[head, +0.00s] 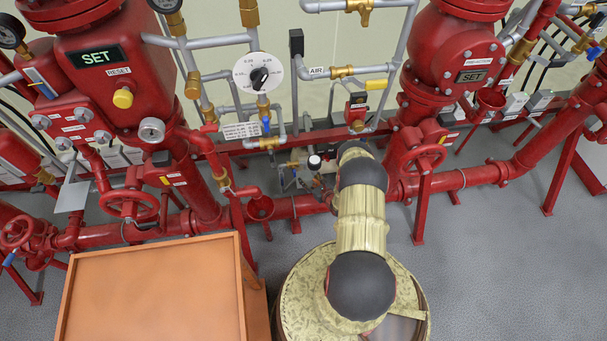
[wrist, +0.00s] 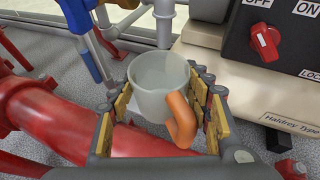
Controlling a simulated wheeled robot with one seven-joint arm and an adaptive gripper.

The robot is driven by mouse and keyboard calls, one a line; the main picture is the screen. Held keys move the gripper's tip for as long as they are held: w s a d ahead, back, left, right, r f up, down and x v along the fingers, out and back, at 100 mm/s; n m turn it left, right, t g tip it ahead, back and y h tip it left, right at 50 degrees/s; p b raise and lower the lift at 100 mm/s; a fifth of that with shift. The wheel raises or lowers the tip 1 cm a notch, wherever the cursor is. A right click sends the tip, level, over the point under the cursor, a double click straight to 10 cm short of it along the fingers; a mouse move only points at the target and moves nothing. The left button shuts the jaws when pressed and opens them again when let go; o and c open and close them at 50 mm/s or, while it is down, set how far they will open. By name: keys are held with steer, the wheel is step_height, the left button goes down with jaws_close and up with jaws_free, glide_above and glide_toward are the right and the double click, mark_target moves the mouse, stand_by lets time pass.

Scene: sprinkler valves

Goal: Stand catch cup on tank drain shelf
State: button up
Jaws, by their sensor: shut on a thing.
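The catch cup (wrist: 152,88) is a pale translucent cup with an orange handle (wrist: 181,118), upright in the wrist view. My gripper (wrist: 160,98) is shut on it, with its yellow-padded fingers on both sides of the cup. A pale patch shows below the cup, but I cannot tell whether it is a shelf or whether the cup touches it. In the head view my arm hides the gripper and the cup. No shelf labelled as the tank drain shelf can be made out.
A blue-handled valve (wrist: 82,42) stands just left of the cup. A beige box with a red ON/OFF knob (wrist: 265,42) is close on the right. A thick red pipe (wrist: 55,118) runs below. An orange-brown box (head: 150,290) stands at the front left.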

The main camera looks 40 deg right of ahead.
mark_target(304, 173)
steer(key=w, duration=0.1)
steer(key=w+b, duration=0.1)
steer(key=w, duration=0.2)
steer(key=shift+w+d+b, duration=0.3)
steer(key=shift+w+d, duration=0.05)
steer(key=shift+s+f+b, duration=0.1)
steer(key=shift+f+b, duration=0.25)
steer(key=shift+f, duration=0.05)
steer(key=shift+r, duration=0.1)
steer(key=o, duration=1.3)
